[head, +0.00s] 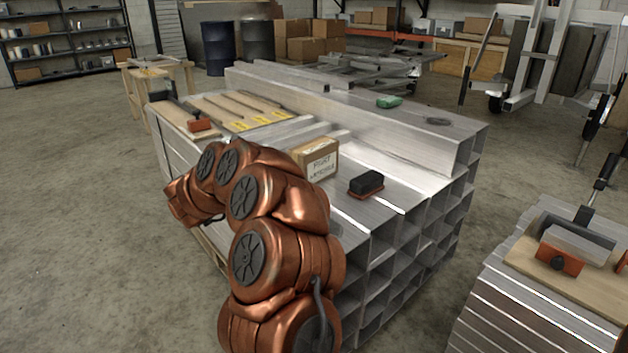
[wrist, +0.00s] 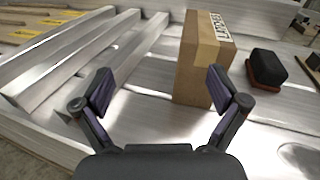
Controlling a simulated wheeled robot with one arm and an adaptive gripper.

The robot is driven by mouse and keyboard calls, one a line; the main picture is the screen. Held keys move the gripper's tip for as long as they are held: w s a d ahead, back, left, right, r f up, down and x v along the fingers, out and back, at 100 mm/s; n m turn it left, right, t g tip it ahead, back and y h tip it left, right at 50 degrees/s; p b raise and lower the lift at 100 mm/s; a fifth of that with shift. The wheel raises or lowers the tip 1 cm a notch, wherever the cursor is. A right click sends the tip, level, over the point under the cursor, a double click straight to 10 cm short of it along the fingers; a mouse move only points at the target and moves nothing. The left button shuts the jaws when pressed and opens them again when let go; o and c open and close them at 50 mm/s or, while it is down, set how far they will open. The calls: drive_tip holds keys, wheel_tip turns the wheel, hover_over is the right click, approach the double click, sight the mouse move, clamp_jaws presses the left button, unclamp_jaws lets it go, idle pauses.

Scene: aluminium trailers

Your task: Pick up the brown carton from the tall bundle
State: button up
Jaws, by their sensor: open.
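The brown carton (head: 316,158) stands upright on top of the tall bundle (head: 400,190) of square aluminium tubes, with a printed white label on one side. In the wrist view the carton (wrist: 203,62) is just beyond my gripper (wrist: 158,92), ahead of the right finger and right of the middle between the fingers. My gripper is open and empty, and its fingers look apart from the carton. In the head view my copper arm hides the gripper and part of the bundle.
A black and red brush-like block (head: 366,184) lies right of the carton. Loose tubes (wrist: 75,60) lie left of it. A raised tube row (head: 350,105) runs behind, with a green item (head: 389,102) on top. A lower bundle (head: 545,290) stands at right.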

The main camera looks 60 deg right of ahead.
sight(308, 164)
drive_tip(key=s+f+m+g, duration=0.1)
drive_tip(key=s+d+f+m+g, duration=0.1)
drive_tip(key=s, duration=0.1)
drive_tip(key=s+d+f+m+g+b, duration=0.1)
drive_tip(key=shift+s+f+g, duration=0.1)
drive_tip(key=shift+s+g, duration=0.2)
drive_tip(key=shift+s+d, duration=0.15)
drive_tip(key=shift+s, duration=0.05)
drive_tip(key=shift+s+d+b, duration=0.15)
drive_tip(key=shift+d+b, duration=0.15)
drive_tip(key=shift+d, duration=0.7)
drive_tip(key=d, duration=0.1)
drive_tip(key=d+b, duration=0.1)
drive_tip(key=d, duration=0.2)
drive_tip(key=shift+s+f, duration=0.35)
drive_tip(key=shift+d+r+b, duration=0.15)
drive_tip(key=shift+d+b, duration=0.2)
drive_tip(key=shift+d, duration=0.2)
drive_tip(key=shift+s, duration=0.1)
drive_tip(key=c, duration=1.5)
drive_tip(key=shift+c, duration=0.3)
